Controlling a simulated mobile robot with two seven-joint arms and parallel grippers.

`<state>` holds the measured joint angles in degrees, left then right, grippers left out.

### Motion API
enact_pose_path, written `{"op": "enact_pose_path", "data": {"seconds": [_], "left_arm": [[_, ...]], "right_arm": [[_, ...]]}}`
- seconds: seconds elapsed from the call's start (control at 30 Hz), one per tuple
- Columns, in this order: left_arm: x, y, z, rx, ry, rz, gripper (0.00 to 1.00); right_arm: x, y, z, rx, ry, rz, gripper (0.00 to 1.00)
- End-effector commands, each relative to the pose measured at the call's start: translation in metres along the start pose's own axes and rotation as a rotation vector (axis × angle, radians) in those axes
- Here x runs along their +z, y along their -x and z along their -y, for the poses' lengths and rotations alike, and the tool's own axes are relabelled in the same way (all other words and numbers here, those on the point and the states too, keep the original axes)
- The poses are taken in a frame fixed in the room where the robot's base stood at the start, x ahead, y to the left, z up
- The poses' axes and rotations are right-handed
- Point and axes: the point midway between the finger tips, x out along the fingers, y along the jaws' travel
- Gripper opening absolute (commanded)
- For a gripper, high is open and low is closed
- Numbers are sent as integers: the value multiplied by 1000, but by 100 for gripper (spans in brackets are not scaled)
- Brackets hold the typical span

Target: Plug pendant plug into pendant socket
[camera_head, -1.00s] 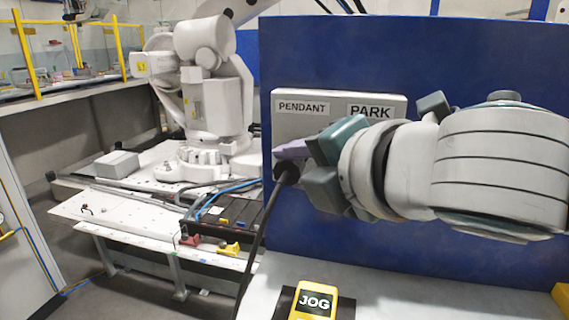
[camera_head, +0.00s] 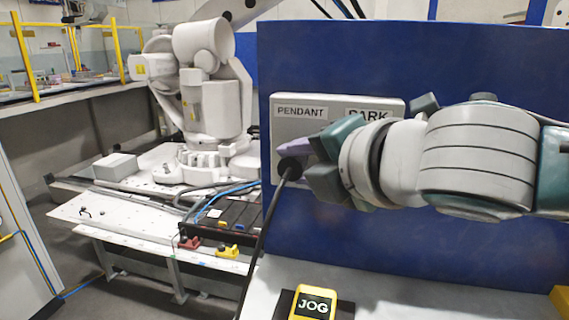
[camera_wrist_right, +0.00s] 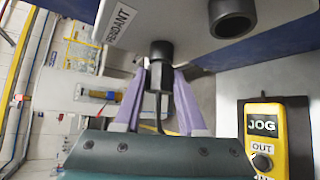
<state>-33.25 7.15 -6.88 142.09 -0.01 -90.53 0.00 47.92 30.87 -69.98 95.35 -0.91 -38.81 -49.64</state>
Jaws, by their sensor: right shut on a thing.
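My right gripper (camera_head: 297,160) has purple fingers and is just below the PENDANT label on the grey panel box (camera_head: 287,130). In the right wrist view the fingers (camera_wrist_right: 162,78) are shut on the black pendant plug (camera_wrist_right: 158,74), with its cable running back between them. The plug lines up with the black pendant socket (camera_wrist_right: 161,48) on the box and appears to meet it; how deep it sits I cannot tell. In the head view the plug (camera_head: 290,168) shows dark beside the fingers, and the gripper hides the socket. My left gripper is out of view.
A black cable (camera_head: 262,240) hangs from the plug. The round black park socket (camera_wrist_right: 233,17) is empty. A yellow JOG pendant (camera_head: 314,304) lies on the grey surface below. A blue panel (camera_head: 420,50) backs the box. A white robot arm (camera_head: 205,90) stands at left.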

Motion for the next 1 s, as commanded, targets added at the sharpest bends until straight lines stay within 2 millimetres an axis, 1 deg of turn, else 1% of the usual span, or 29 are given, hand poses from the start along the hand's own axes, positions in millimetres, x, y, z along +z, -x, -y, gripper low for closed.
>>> {"op": "enact_pose_path", "data": {"seconds": [0.23,0.27,0.57,0.87,1.0], "left_arm": [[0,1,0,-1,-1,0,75],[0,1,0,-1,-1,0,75],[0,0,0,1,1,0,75],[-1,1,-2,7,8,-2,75],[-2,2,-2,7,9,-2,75]], "right_arm": [[5,-4,-1,1,1,3,0],[5,-4,-1,1,1,2,42],[5,-4,0,1,1,1,76],[4,-2,0,0,0,1,76],[4,10,0,0,0,0,76]]}}
